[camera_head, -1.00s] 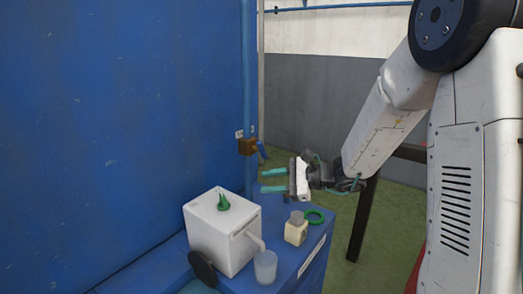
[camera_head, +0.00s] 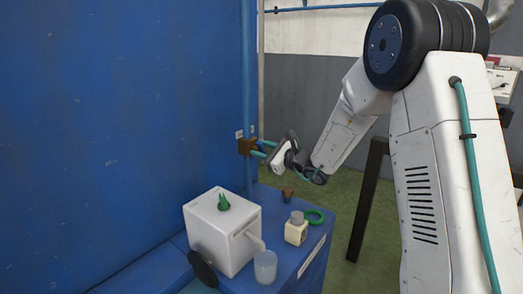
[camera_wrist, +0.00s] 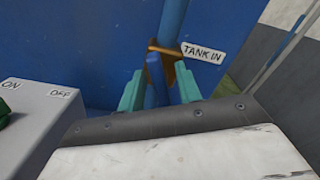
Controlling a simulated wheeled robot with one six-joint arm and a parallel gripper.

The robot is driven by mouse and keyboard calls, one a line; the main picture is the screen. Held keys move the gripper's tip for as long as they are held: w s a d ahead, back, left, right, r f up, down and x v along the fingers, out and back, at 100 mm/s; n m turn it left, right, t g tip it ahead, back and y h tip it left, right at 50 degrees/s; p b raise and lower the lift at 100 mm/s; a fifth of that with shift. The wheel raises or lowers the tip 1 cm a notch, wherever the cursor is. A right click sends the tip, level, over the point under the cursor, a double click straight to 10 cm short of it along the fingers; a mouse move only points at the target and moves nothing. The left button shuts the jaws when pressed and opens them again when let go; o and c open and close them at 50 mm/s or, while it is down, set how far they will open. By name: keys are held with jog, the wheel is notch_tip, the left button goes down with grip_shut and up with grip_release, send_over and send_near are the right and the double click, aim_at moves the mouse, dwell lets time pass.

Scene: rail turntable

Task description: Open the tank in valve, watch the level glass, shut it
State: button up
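The valve is a brass-brown block (camera_head: 246,147) on the blue vertical pipe (camera_head: 250,80). In the wrist view its brown body (camera_wrist: 166,49) sits beside a white "TANK IN" label (camera_wrist: 204,53). Its blue handle (camera_wrist: 156,80) points toward me between the two teal fingers. My gripper (camera_head: 261,149) is at the valve, and in the wrist view my gripper (camera_wrist: 160,88) is open around the handle, with a gap on the right side; contact on the left is unclear. I cannot make out a level glass.
A white box (camera_head: 212,238) with a green knob (camera_head: 223,202) and spout stands below left; a pale cup (camera_head: 265,266) is at the spout. A cream bottle (camera_head: 296,232), green ring (camera_head: 314,217) and brown cone (camera_head: 287,195) share the blue bench. A blue wall closes the left.

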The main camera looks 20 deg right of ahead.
jog(key=shift+w, duration=0.1)
grip_shut()
jog(key=shift+w+m, duration=0.1)
jog(key=shift+m, duration=2.6)
grip_release()
jog(key=v, duration=0.8)
jog(key=shift+w, duration=0.1)
